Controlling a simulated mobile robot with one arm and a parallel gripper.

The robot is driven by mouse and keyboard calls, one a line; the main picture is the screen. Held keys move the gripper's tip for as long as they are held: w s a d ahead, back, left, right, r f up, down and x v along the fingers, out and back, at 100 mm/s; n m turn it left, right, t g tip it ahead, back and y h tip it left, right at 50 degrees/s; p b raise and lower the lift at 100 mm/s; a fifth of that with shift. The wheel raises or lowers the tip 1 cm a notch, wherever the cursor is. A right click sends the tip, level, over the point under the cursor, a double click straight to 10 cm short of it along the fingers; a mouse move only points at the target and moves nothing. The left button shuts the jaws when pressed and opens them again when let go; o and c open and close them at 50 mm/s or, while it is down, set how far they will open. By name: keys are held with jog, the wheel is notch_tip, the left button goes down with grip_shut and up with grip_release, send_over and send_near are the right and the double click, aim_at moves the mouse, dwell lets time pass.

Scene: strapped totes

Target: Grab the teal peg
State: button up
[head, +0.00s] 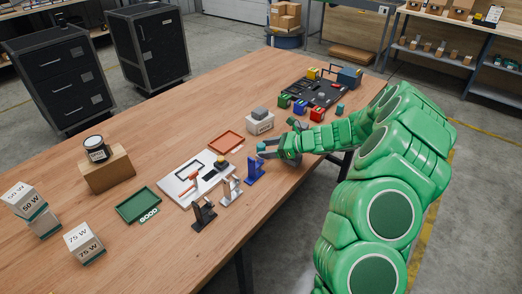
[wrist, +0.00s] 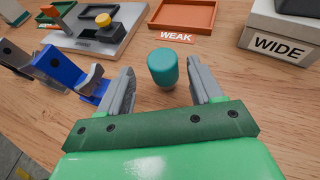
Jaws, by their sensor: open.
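The teal peg (wrist: 163,68) stands upright on the wooden table in the wrist view, a short rounded cylinder. My gripper (wrist: 161,68) is open, with one grey finger on each side of the peg and a visible gap on both sides. In the head view my gripper (head: 278,143) is low over the table, beside the blue stand. I cannot clearly make out this peg there. A separate small teal piece (head: 340,108) stands farther right in the head view.
The blue stand (wrist: 62,68) is close to my left finger. The orange WEAK tray (wrist: 184,14) lies beyond the peg. The box marked WIDE (wrist: 280,40) is to the right. A grey board (head: 196,176) and a green GOOD tray (head: 138,204) lie farther left.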

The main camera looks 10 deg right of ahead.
jog(key=shift+w+x, duration=0.2)
jog(key=shift+x, duration=2.15)
jog(key=shift+r, duration=0.1)
jog(key=c, duration=1.1)
jog(key=shift+o, duration=0.2)
jog(key=shift+r, duration=0.1)
